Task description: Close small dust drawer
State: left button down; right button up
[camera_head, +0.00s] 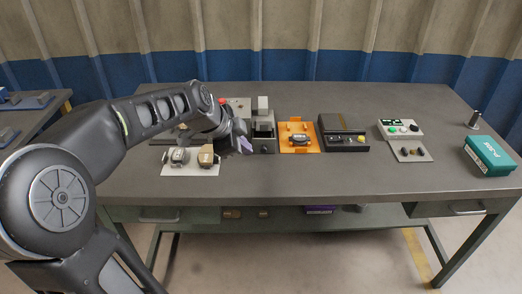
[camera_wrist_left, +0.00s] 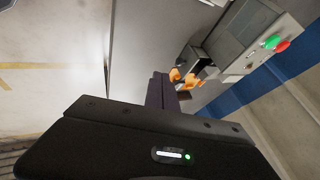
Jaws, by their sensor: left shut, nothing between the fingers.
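A grey machine (camera_head: 263,130) with an upright block stands at the back of the table, left of centre. A small dust drawer cannot be picked out surely; the machine's low front part may be it, and how far it stands open is unclear. In the left wrist view, a grey housing with a dark recess (camera_wrist_left: 197,62) lies beyond the fingers, with orange parts (camera_wrist_left: 190,80) by it. My left gripper (camera_head: 245,146) is shut and empty, just left of the machine's front, above the table. Its dark fingers (camera_wrist_left: 160,90) show together in the wrist view. My right gripper is not in view.
A white mat (camera_head: 190,171) with small parts lies under my left arm. Right of the machine are an orange fixture (camera_head: 299,149), a black unit (camera_head: 347,145), a button box (camera_head: 400,129) and a teal box (camera_head: 490,155). The table's front strip is clear.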

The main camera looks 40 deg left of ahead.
pick_arm(q)
jog(key=x, duration=1)
jog(key=w+a, duration=0.1)
jog(key=w+a+p, duration=0.1)
jog(key=shift+w+f, duration=0.1)
jog(key=shift+w, duration=0.25)
jog(key=shift+w+a+f, duration=0.1)
jog(key=shift+w+a, duration=0.15)
jog(key=shift+w, duration=0.05)
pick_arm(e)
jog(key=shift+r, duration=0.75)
